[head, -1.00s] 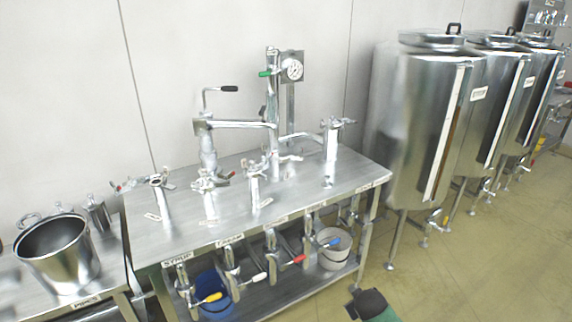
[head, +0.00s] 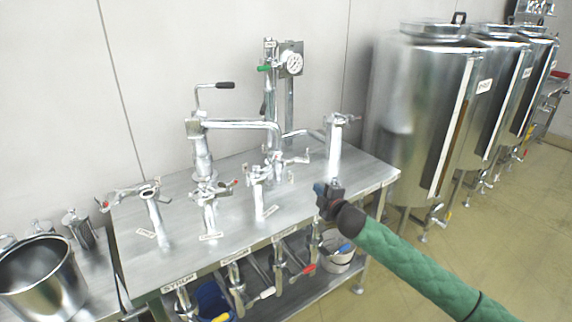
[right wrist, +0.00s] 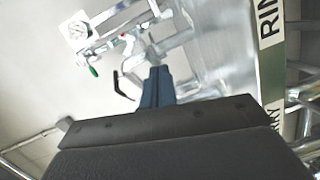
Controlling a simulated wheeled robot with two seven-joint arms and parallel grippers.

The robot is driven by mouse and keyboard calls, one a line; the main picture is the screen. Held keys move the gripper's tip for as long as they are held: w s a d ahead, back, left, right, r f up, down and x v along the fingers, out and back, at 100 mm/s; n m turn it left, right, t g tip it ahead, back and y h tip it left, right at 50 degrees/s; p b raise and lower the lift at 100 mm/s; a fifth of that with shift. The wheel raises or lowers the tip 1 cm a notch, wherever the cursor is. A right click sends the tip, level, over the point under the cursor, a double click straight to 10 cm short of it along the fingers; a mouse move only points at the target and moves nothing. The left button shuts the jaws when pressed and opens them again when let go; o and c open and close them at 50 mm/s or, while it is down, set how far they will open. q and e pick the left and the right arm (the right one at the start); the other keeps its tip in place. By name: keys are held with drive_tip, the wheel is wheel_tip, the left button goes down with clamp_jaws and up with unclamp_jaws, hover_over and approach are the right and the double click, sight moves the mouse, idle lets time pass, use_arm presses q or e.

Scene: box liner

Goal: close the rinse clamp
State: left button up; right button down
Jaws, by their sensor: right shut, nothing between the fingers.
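Several short pipe posts with clamps rise from the steel table (head: 225,225). Clamps with red-tipped handles sit on the left post (head: 150,192), the middle post (head: 208,190) and the third post (head: 259,178). I cannot tell which is the rinse clamp, or whether it is open. A label starting "RIN" (right wrist: 269,22) shows on the table edge in the right wrist view. My right gripper (head: 321,189) is shut and empty, near the table's front edge, right of the third post. Its blue fingers (right wrist: 157,86) point toward the pipework. My left gripper is out of view.
A tall bent pipe (head: 235,124) and gauge (head: 293,63) stand at the back of the table. Large steel tanks (head: 428,120) stand at the right. A steel pot (head: 42,283) is at the lower left. Valves with coloured handles hang under the table's front edge.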

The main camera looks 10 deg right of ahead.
drive_tip(key=a+r+n+y, duration=0.2)
drive_tip(key=n, duration=0.1)
drive_tip(key=p, duration=0.3)
approach(293, 162)
drive_tip(key=w+a, duration=0.3)
drive_tip(key=shift+w+d+f+n+t+p, duration=0.15)
drive_tip(key=shift+w+d+p, duration=0.3)
drive_tip(key=shift+w, duration=0.15)
drive_tip(key=shift+w+d+f+n+t+p, duration=0.15)
drive_tip(key=shift+w+d+p, duration=0.3)
drive_tip(key=shift+w, duration=0.2)
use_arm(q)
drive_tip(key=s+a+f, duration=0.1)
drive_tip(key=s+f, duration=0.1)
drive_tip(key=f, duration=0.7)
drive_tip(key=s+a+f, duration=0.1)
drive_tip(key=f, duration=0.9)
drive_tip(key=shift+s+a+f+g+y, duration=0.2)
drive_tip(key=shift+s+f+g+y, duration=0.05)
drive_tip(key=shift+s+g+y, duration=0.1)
use_arm(e)
drive_tip(key=shift+w+d+f, duration=0.1)
drive_tip(key=shift+w+d, duration=0.1)
drive_tip(key=shift+w, duration=0.3)
